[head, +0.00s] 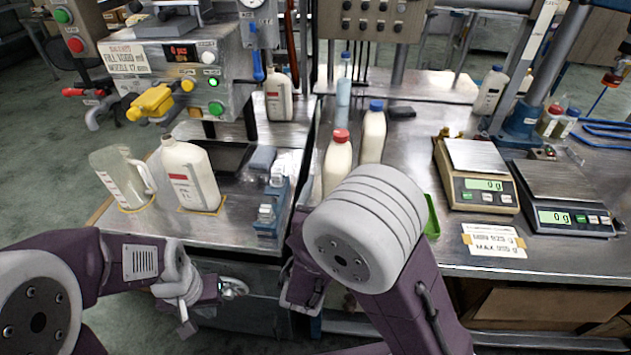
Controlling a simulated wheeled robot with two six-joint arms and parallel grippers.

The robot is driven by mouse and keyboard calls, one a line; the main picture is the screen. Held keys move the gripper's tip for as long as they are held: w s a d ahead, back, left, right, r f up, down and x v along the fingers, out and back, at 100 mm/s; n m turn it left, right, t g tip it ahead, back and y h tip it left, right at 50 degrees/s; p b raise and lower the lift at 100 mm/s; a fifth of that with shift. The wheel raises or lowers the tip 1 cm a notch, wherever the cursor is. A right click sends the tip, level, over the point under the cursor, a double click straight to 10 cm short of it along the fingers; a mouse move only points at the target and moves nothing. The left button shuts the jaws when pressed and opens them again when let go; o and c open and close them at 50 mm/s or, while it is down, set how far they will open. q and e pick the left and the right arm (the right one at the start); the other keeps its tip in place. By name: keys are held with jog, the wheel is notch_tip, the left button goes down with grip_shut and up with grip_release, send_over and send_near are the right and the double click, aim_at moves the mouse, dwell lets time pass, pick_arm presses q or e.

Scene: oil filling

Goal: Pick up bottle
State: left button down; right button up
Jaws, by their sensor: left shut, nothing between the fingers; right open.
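A white bottle (188,172) with a red label stands upright and uncapped inside a yellow outline on the left bench. A red-capped bottle (338,158) and a blue-capped bottle (373,134) stand on the right bench, partly hidden behind my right arm. More bottles stand farther back: a white one (278,97), a pale blue one (344,88) and one at the right (490,90). My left gripper (234,287) is shut and empty, low in front of the left bench. My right gripper (302,292) is open in front of the benches, partly hidden by its arm, apart from the bottles.
Blue clamps (270,210) sit at the bench edge. Two scales (475,165) reading 0 g and a label card (493,240) occupy the right bench.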

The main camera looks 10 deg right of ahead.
aim_at(333, 178)
jog(key=shift+w+f, duration=0.15)
jog(key=shift+w, duration=0.35)
jog(key=shift+w+d, duration=0.15)
jog(key=shift+w, duration=0.1)
jog(key=shift+x, duration=1)
jog(key=shift+w+d, duration=0.2)
jog(key=shift+w, duration=0.35)
jog(key=x, duration=0.5)
jog(key=shift+s, duration=0.15)
jog(key=shift+c, duration=0.9)
jog(key=c, duration=1.5)
pick_arm(q)
jog(key=shift+w+r, duration=0.15)
jog(key=shift+w, duration=0.05)
pick_arm(e)
grip_shut()
